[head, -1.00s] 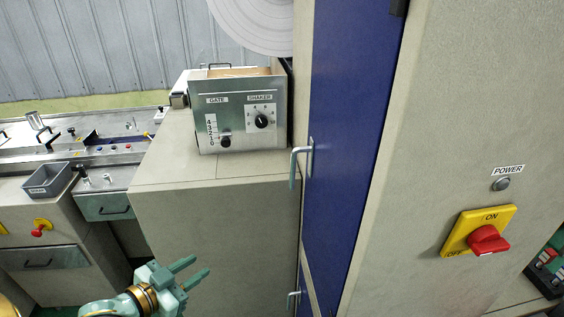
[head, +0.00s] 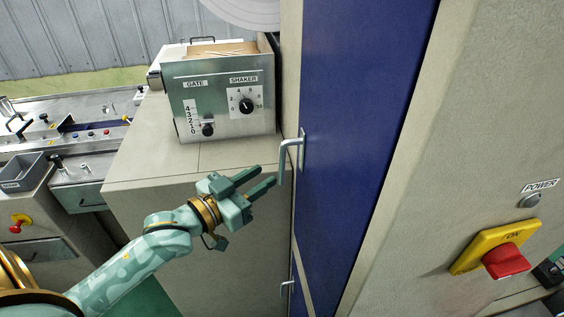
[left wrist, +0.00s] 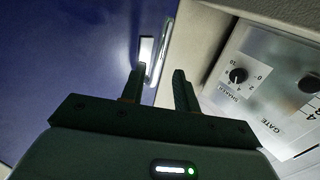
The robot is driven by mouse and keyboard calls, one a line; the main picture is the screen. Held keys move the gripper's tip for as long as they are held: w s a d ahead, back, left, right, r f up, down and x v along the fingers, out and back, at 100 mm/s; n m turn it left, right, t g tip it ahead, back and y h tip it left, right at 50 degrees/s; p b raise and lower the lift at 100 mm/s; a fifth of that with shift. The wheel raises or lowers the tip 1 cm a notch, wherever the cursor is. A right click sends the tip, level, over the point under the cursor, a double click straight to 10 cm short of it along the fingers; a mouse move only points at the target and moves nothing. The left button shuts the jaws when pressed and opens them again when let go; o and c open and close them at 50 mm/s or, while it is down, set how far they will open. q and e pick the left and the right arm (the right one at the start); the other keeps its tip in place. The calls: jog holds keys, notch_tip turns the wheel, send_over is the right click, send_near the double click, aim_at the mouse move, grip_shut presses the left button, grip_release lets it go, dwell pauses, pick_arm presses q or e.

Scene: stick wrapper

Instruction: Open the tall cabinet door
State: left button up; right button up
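The tall blue cabinet door (head: 355,120) stands closed in the middle of the head view. Its upper metal handle (head: 287,158) is a vertical bar on the door's left edge. My left gripper (head: 264,180) is open and empty, just left of this handle and apart from it in the head view. In the left wrist view the left gripper's fingers (left wrist: 158,84) point toward the handle (left wrist: 163,52), which shows just beyond the fingertips against the blue door (left wrist: 75,60). My right gripper is not in view.
A metal box with shaker and gate dials (head: 222,105) sits on a beige cabinet (head: 150,185) left of the door. A lower handle (head: 285,292) is below. A yellow and red power switch (head: 495,252) is at right.

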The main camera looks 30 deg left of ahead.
aim_at(280, 167)
pick_arm(q)
jog(key=x, duration=0.6)
jog(key=shift+w+d, duration=0.2)
jog(key=shift+w, duration=0.15)
grip_shut()
